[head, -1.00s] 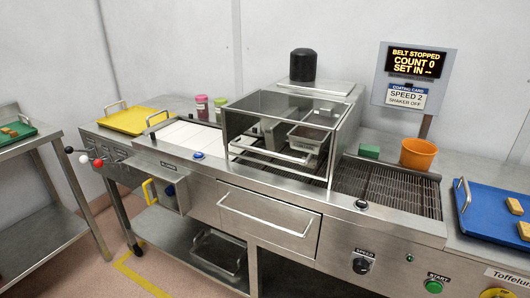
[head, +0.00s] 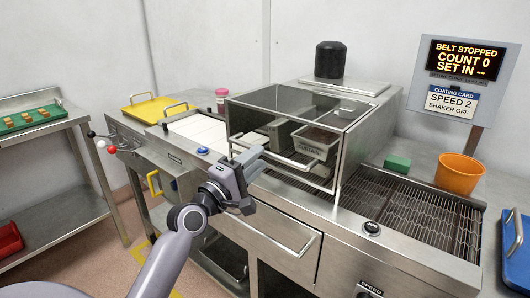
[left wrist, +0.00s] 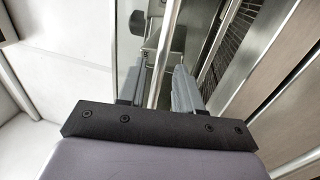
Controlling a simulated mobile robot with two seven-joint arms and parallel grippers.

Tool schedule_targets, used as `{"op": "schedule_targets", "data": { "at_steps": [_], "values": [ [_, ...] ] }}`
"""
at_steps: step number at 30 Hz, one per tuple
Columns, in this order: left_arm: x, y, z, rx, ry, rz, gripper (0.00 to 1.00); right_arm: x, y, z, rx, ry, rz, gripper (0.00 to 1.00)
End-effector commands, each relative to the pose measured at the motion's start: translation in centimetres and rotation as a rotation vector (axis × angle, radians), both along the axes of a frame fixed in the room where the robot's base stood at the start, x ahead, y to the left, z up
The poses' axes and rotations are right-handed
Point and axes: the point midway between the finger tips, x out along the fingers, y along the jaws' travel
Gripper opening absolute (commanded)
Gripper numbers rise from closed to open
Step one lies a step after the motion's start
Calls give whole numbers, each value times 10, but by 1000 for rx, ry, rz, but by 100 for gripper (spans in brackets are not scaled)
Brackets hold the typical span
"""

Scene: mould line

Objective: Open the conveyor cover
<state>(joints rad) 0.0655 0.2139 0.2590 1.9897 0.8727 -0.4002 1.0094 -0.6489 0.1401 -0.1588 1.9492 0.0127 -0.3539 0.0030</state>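The conveyor cover (head: 342,150) is a clear box with a metal frame, standing down over the middle of the belt in the head view. A metal bar handle (head: 292,161) runs along its front. My left gripper (head: 250,160) is at the left part of this handle. In the left wrist view its two grey fingers (left wrist: 163,78) stand apart, with the bar (left wrist: 164,50) running between them. A gap shows beside the bar, so the fingers do not look closed on it. My right gripper is not in view.
A hopper tray (head: 315,143) sits inside the cover. An orange bucket (head: 458,174) and a green block (head: 397,162) stand on the right. The sign (head: 462,62) reads belt stopped.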

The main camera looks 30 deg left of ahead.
Motion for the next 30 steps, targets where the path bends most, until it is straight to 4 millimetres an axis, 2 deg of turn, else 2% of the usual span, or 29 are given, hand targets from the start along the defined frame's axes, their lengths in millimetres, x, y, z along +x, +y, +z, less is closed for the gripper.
{"op": "schedule_targets", "data": {
  "at_steps": [3, 9, 20, 21, 24, 30],
  "values": [
    [16, -1, 5, 1, -1, 0, 34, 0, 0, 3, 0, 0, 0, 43],
    [34, -3, 7, 3, 0, 2, 34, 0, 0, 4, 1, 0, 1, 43],
    [38, -3, 7, 3, 2, 1, 34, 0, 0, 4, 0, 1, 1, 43],
    [38, -3, 7, 3, 2, 1, 28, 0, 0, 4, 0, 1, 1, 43],
    [38, -3, 7, 3, 2, 1, 0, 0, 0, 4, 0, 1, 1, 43],
    [38, -3, 7, 4, 2, 1, 0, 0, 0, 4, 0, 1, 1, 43]
  ]
}}
